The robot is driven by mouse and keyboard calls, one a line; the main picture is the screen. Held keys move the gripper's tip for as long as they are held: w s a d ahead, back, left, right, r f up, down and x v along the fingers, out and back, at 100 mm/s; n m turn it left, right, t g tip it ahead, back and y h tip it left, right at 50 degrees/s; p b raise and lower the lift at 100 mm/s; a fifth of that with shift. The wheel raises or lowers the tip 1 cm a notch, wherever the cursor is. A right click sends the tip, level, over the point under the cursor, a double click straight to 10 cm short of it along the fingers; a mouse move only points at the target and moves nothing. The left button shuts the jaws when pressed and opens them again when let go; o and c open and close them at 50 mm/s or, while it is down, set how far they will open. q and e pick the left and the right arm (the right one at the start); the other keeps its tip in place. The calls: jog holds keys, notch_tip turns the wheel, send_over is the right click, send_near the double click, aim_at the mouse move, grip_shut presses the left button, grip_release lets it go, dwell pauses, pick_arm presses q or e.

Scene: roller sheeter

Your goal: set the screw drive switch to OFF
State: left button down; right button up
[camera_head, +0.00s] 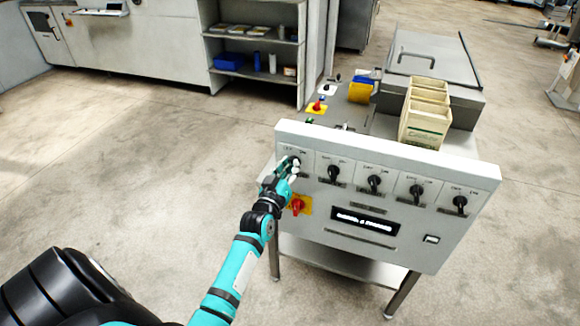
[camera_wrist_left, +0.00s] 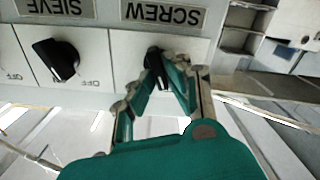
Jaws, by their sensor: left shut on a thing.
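The screw drive switch (camera_head: 296,161) is the leftmost black rotary knob on the white control panel (camera_head: 390,243). My left gripper (camera_head: 290,169) reaches it from the front left. In the left wrist view the switch (camera_wrist_left: 153,56) is under the upside-down SCREW label (camera_wrist_left: 165,13). My left gripper (camera_wrist_left: 158,74) has its fingers on both sides of this knob and is shut on it. The fingers hide part of the knob, so its exact setting is hard to read. My right gripper is not in view.
The SIEVE knob (camera_wrist_left: 56,60) is the neighbouring switch. More black knobs, such as this one (camera_head: 374,183), continue to the right. A red-and-yellow emergency switch (camera_head: 298,205) sits just below my gripper. A beige box (camera_head: 424,113) stands on top. The floor at left is clear.

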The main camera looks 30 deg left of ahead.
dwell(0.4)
pick_arm(q)
jog(key=c, duration=1.3)
grip_release()
jog(key=shift+c, duration=0.2)
jog(key=v, duration=1.2)
